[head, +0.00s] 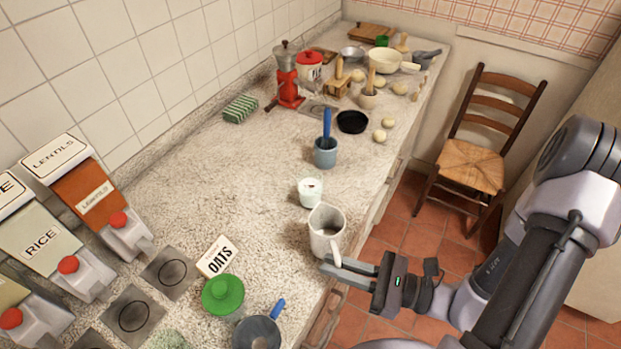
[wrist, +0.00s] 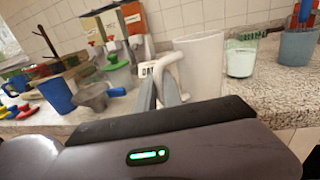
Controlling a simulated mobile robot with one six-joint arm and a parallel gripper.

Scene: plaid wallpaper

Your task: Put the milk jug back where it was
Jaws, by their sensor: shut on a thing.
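The milk jug (head: 325,222) is a pale grey-white pitcher, upright at the counter's front edge. Its handle faces my gripper. My gripper (head: 336,266) reaches in from the right and is shut on the handle. In the wrist view the jug (wrist: 202,68) stands just beyond the fingers (wrist: 168,92), and its base is hidden behind my gripper. I cannot tell whether the base touches the counter. A glass with white contents (head: 311,192) stands behind the jug, apart from it; it also shows in the wrist view (wrist: 241,58).
A blue-grey cup (head: 325,153) with a blue handle stands farther back. An OATS card (head: 217,258), a green-lidded jar (head: 222,295) and a funnel (head: 258,333) lie left of the jug. Dispensers (head: 90,195) line the wall. The counter's middle (head: 215,185) is clear. A chair (head: 474,165) stands right.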

